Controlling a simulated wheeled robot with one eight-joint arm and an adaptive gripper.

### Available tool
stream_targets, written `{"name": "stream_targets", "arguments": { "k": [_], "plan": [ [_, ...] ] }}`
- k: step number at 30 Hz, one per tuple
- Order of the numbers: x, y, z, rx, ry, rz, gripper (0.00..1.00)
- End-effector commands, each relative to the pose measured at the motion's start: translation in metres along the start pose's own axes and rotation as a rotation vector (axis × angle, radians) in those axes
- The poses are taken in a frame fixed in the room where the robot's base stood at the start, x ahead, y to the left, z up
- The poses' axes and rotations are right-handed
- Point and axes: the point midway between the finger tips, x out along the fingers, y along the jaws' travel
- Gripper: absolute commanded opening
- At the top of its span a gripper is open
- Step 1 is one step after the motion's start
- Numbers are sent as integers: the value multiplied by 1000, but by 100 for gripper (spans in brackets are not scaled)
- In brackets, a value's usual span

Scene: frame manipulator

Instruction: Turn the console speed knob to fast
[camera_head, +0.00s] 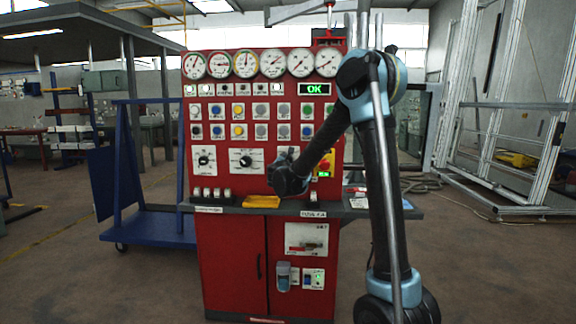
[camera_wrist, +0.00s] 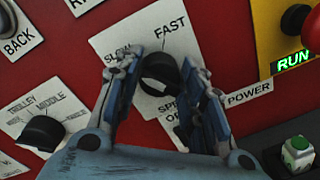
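The speed knob (camera_wrist: 160,74) is a round black knob on a white plate in the wrist view. The plate reads SLOW at its upper left and FAST at its upper right. The exact direction of the knob's pointer is hard to tell. My gripper (camera_wrist: 164,70) is open, with one blue-grey finger on each side of the knob. I cannot tell whether the fingers touch it. In the head view my gripper (camera_head: 290,178) is in front of the red console (camera_head: 230,250), and the speed knob is hidden behind it.
Another black knob (camera_wrist: 42,132), on a plate reading TROLLEY and MIDDLE, sits at lower left. A lit RUN sign (camera_wrist: 293,62), a red button (camera_wrist: 312,32) and a green button (camera_wrist: 300,144) are at right. A grey ledge (camera_head: 330,211) juts out below my gripper.

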Motion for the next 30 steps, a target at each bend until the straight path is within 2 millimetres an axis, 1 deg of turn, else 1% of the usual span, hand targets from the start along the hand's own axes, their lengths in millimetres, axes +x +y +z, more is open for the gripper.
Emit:
{"name": "stream_targets", "arguments": {
  "k": [8,14,20,30],
  "plan": [
    [0,-1,0,7,-1,-3,13],
    [0,-2,1,59,1,-5,13],
    [0,-2,1,184,6,-10,13],
    [0,-4,1,499,18,-21,13]
  ]
}}
